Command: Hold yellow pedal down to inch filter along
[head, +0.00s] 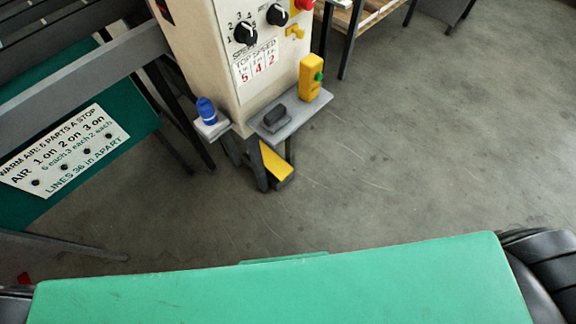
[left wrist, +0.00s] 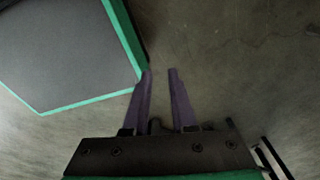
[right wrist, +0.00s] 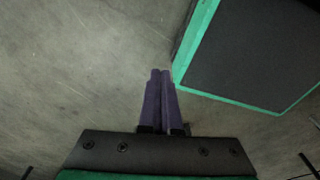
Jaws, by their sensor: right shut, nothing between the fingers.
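The yellow pedal (head: 275,161) sits low under the small grey shelf at the foot of the cream control box (head: 232,60), in a dark frame near the floor. Neither wrist view shows it. My left gripper (left wrist: 160,72) is open and empty, its two purple fingers apart above bare floor. My right gripper (right wrist: 160,72) is shut with nothing between its fingers, also above floor. Both are out of sight in the head view and far from the pedal. The filter cannot be made out.
A blue knob (head: 206,110) stands on a side bracket. A green panel with a sign (head: 63,152) is at left. The floor (head: 420,150) at right is clear.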

